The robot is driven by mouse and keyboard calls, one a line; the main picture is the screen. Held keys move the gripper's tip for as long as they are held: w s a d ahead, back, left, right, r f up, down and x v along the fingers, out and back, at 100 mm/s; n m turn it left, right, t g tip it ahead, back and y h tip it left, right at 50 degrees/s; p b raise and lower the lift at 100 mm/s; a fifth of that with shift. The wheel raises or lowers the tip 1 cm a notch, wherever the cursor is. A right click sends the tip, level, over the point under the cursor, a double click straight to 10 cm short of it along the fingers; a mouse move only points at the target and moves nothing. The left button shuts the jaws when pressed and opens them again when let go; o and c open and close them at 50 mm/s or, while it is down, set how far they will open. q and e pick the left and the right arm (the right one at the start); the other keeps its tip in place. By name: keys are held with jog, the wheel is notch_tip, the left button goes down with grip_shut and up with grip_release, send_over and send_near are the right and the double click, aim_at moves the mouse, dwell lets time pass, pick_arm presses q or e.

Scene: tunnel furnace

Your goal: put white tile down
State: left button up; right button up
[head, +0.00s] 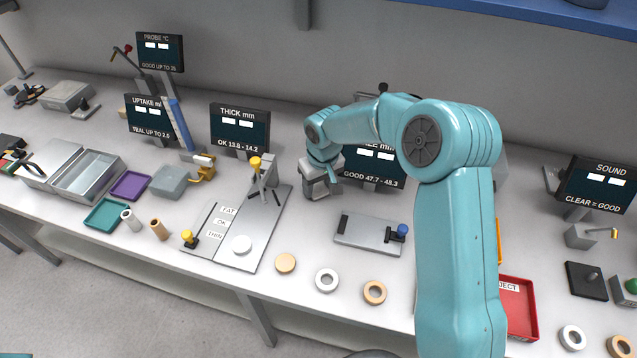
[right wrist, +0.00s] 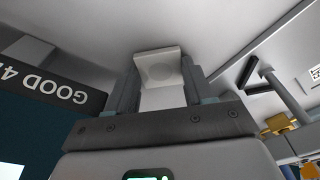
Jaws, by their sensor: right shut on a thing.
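My right gripper (head: 322,190) hangs over the bench between the THICK gauge and the scale display, pointing down. In the right wrist view its two fingers (right wrist: 162,85) are shut on the white tile (right wrist: 160,66), a pale, squarish piece with a faint round mark. In the head view I cannot make out the tile behind the gripper. The bench surface (head: 310,228) lies beneath; I cannot tell whether the tile touches it. My left gripper is not in view.
The THICK gauge plate (head: 222,247) with a round white piece (head: 240,244) is left of the gripper. A grey fixture with a blue knob (head: 402,232) is right. Several discs and rings, including a white ring (head: 326,280), lie along the front. A red reject tray (head: 520,308) is right.

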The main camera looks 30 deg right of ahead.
jog(key=shift+f, duration=0.2)
jog(key=o, duration=0.8)
jog(key=shift+c, duration=0.2)
jog(key=shift+r, duration=0.1)
